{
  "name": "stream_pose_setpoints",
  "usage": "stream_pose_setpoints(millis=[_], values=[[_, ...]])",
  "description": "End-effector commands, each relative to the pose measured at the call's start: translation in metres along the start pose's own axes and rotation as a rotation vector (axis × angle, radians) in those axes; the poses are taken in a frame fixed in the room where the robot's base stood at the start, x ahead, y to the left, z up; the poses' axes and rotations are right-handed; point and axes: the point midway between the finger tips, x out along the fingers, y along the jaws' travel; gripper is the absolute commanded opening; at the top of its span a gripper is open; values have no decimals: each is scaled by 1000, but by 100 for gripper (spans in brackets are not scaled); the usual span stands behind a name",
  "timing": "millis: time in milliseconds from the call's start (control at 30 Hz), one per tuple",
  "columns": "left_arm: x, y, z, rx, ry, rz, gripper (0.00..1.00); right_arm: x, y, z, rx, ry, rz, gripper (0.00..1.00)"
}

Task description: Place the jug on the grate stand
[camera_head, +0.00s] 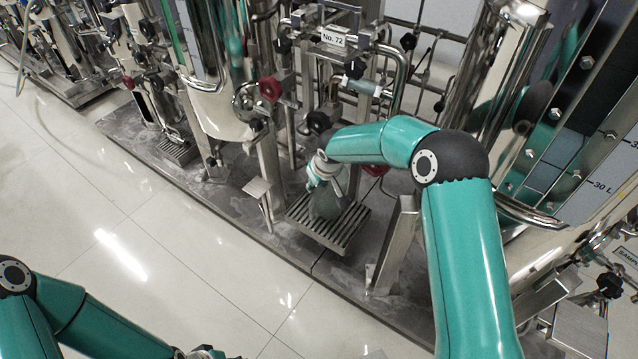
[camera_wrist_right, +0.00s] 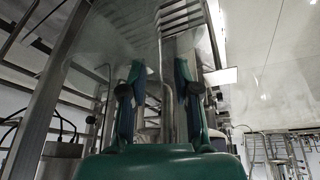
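The jug (camera_head: 325,204) is a grey, see-through vessel and stands over the slatted grate stand (camera_head: 330,237); whether its base touches the slats cannot be told. My right gripper (camera_head: 325,172) is at the jug's upper part. In the right wrist view my right gripper (camera_wrist_right: 158,66) shows two fingers apart, with background visible between them. A hazy, see-through shape, apparently the jug (camera_wrist_right: 108,42), lies beyond the fingertips. My left gripper (camera_head: 207,353) is at the bottom edge of the head view, cut off and far from the jug.
The tiled floor (camera_head: 110,215) in front is clear.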

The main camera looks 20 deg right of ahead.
Motion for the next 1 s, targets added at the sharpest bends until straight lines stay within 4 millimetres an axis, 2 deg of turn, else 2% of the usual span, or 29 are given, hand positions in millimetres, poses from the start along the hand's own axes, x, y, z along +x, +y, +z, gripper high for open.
stream_pose_setpoints(millis=[33, 100, 300, 1000], values=[[-6, 2, 0, 0, 0, 0, 40, -14, 1, -2, 0, 2, 1, 31], [-10, 4, 0, 0, 0, 0, 40, -25, 0, -2, 0, 2, 1, 31], [-15, 6, 0, 0, 0, 0, 40, -45, 0, -1, 1, 0, 0, 31], [-15, 6, 0, 0, 0, 0, 40, -47, 1, 0, 2, 0, 1, 31]])
